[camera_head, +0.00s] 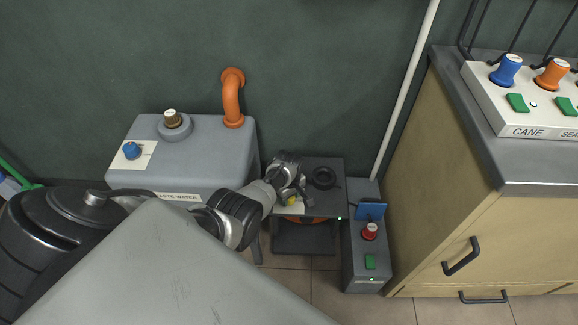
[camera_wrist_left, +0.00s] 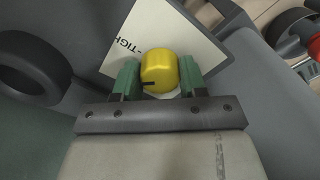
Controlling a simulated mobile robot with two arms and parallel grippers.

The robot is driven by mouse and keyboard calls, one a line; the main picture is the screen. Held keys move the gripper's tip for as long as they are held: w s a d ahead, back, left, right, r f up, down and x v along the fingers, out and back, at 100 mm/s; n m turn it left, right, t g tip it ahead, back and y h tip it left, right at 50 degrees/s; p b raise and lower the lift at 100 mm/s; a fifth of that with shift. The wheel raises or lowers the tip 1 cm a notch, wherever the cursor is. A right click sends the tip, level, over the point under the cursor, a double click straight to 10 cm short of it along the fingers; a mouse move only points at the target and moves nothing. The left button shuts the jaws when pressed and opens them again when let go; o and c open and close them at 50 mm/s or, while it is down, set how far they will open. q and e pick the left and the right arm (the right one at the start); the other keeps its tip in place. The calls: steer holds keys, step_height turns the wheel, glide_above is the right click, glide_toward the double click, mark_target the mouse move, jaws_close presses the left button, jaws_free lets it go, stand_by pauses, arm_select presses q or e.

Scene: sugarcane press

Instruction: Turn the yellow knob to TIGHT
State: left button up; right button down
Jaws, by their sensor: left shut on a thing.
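The yellow knob (camera_wrist_left: 159,72) sits on a white label plate (camera_wrist_left: 190,30) in the left wrist view, with part of the word TIGHT readable to its left. A dark line marks the knob's lower left side. My left gripper (camera_wrist_left: 160,82) has its green fingers on either side of the knob, shut on it. My right gripper does not show.
A black ring (camera_head: 324,178) lies beside the knob. A grey box with a red knob (camera_head: 370,231) and green switch stands to the right. The grey waste water tank (camera_head: 215,150) is to the left. A wooden cabinet (camera_head: 425,190) bounds the right.

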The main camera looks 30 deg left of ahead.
arm_select(q)
steer(key=m, duration=0.4)
steer(key=shift+m+p, duration=0.3)
steer(key=shift+m, duration=1.9)
steer(key=o, duration=0.9)
steer(key=shift+o, duration=0.2)
